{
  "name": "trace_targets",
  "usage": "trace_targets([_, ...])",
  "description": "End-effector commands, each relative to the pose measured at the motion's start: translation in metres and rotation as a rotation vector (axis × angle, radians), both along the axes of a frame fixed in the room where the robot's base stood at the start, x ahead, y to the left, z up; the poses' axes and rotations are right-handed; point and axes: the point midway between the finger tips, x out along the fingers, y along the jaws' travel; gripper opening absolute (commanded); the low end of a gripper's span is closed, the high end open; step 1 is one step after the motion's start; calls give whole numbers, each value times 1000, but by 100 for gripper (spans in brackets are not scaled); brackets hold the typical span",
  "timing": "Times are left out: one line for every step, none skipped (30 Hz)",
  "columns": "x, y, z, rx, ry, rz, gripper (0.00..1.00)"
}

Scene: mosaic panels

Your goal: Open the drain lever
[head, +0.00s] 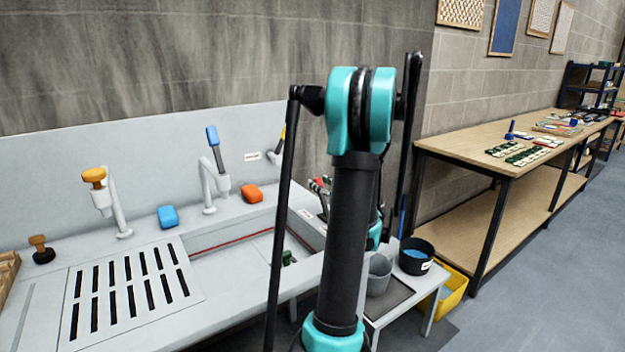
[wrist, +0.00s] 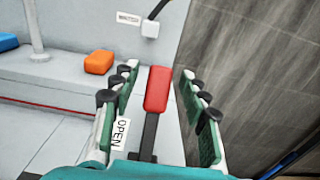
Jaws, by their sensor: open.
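The drain lever, with a red grip (wrist: 158,90) on a black shaft (wrist: 149,138), stands in the middle of the wrist view. My gripper (wrist: 159,76) is open, with one green-padded finger on each side of the red grip. Gaps show between both fingers and the grip, so they do not appear to touch it. A white OPEN label (wrist: 121,132) lies left of the shaft, partly behind the left finger. In the head view, my arm covers much of the lever area at the sink's right end.
The grey sink counter (head: 225,228) carries a slotted drainboard (head: 130,290), taps with orange and blue handles, a blue block (head: 168,216) and an orange block (head: 252,193). A wall rises close behind. Buckets (head: 416,256) and a yellow bin (head: 452,290) stand at right.

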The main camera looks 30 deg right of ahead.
Motion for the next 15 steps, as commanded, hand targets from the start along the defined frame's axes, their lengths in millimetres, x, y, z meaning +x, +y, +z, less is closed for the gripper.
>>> trace_targets([11,2,0,0,0,4,45])
trace_targets([16,3,0,0,0,3,45])
trace_targets([22,4,0,0,0,4,45])
trace_targets([27,5,0,0,0,4,45])
trace_targets([31,5,0,0,0,3,45])
trace_targets([36,5,0,0,0,2,45])
trace_targets([39,6,0,0,0,2,45])
trace_targets([42,6,0,0,0,3,45])
trace_targets([45,7,0,0,0,2,45])
trace_targets([47,7,0,0,0,1,45])
trace_targets([49,7,0,0,0,1,45])
trace_targets([51,7,0,0,0,0,45])
trace_targets([52,7,0,0,0,0,45])
trace_targets([52,7,0,0,0,0,45])
trace_targets([53,7,0,0,0,0,45])
